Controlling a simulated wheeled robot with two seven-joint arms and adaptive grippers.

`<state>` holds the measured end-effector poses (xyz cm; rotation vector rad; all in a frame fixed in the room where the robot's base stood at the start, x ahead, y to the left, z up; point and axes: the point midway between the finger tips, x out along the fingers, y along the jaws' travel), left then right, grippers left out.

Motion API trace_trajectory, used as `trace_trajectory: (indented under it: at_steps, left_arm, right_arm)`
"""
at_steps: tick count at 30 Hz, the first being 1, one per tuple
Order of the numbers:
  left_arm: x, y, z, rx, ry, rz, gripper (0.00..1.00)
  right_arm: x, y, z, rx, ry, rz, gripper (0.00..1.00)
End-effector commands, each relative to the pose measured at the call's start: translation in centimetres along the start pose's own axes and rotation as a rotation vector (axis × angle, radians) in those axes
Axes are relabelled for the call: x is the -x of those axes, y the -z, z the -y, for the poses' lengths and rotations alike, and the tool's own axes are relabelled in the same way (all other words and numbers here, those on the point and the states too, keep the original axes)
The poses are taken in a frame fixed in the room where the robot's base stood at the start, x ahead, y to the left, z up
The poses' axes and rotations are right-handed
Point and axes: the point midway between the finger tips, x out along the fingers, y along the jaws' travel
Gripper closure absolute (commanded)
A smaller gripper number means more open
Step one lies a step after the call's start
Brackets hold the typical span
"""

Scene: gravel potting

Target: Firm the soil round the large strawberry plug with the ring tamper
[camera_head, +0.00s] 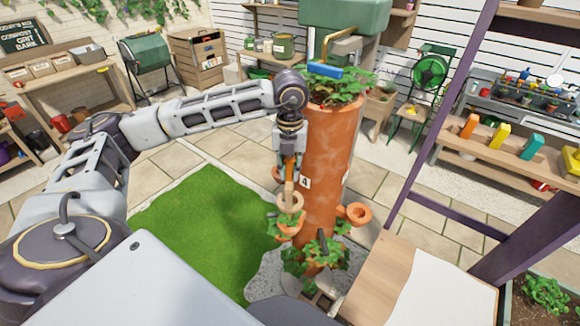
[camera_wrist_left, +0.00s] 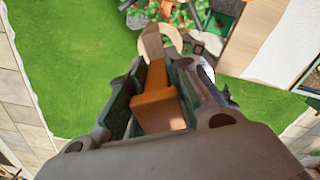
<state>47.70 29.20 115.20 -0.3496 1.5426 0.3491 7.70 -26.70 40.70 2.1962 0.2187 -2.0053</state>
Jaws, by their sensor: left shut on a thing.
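My left gripper (camera_head: 290,165) points down beside the tall terracotta planter tower (camera_head: 330,150). It is shut on the ring tamper (camera_head: 290,199), which has an orange grip and a pale wooden ring at its lower end. The tamper's orange handle (camera_wrist_left: 158,100) also shows between the fingers in the left wrist view. The ring sits at or just above a side pocket of the tower with a leafy strawberry plug (camera_head: 284,222). I cannot tell whether it touches the soil, which is hidden. My right gripper is out of view.
An empty-looking terracotta pocket (camera_head: 357,213) juts out on the tower's right. A wooden table (camera_head: 385,275) stands at right. Green turf (camera_head: 200,230) lies open at left.

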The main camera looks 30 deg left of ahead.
Motion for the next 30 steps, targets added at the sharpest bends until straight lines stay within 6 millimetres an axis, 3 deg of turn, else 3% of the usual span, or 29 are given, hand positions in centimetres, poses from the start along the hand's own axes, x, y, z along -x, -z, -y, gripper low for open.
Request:
trace_trajectory:
  at_steps: [14, 30]
  left_arm:
    - [-3.6, 0.0, 0.0, 0.000, 0.000, 0.000, 1.00]
    - [-7.3, 0.0, 0.0, 0.000, 0.001, 0.000, 1.00]
  right_arm:
    - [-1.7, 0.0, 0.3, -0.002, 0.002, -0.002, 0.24]
    - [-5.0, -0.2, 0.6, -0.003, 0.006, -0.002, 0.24]
